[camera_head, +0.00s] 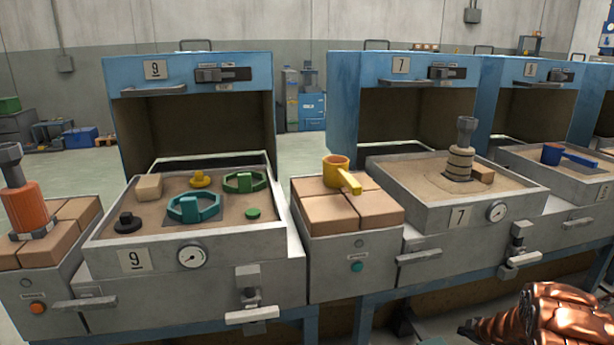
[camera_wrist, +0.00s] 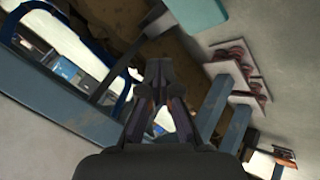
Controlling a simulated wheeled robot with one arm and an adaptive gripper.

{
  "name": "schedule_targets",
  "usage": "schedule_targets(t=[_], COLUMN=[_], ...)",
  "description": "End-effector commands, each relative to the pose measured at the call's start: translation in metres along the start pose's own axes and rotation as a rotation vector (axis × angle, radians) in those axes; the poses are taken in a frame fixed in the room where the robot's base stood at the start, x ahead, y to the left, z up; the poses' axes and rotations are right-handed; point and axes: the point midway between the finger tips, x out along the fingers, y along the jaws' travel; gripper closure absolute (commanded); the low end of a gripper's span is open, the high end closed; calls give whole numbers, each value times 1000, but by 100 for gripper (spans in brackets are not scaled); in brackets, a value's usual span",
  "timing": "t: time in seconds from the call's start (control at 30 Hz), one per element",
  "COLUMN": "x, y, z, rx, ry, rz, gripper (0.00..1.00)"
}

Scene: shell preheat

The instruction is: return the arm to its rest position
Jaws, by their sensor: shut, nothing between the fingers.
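My gripper (camera_wrist: 158,72) shows in the wrist view with its dark fingers close together and nothing between them. Past the fingers, the wrist camera sees the floor and slanted blue stand legs (camera_wrist: 225,110), tilted in the picture. In the head view, a copper-coloured part of my arm shows at the bottom right corner, low and in front of the stations. The fingers cannot be made out clearly there. My gripper looks apart from everything in view.
Sand box 9 (camera_head: 105,233) holds green and teal rings and small pieces. Sand box 7 (camera_head: 525,200) holds a stacked sand-coloured piece. A yellow ladle (camera_head: 337,173) lies on bricks between them. An orange cylinder (camera_head: 27,207) stands on bricks at left. Handles (camera_head: 253,315) jut from the fronts.

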Motion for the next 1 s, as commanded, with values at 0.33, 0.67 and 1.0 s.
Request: schedule_targets(t=[0.33, 0.67, 1.0], x=[-116, -239, -367], y=[99, 149, 154], z=[-38, -80, -127], rx=[100, 250, 444], ry=[-222, -405, -551], rz=[138, 236, 276], gripper=[100, 100, 100])
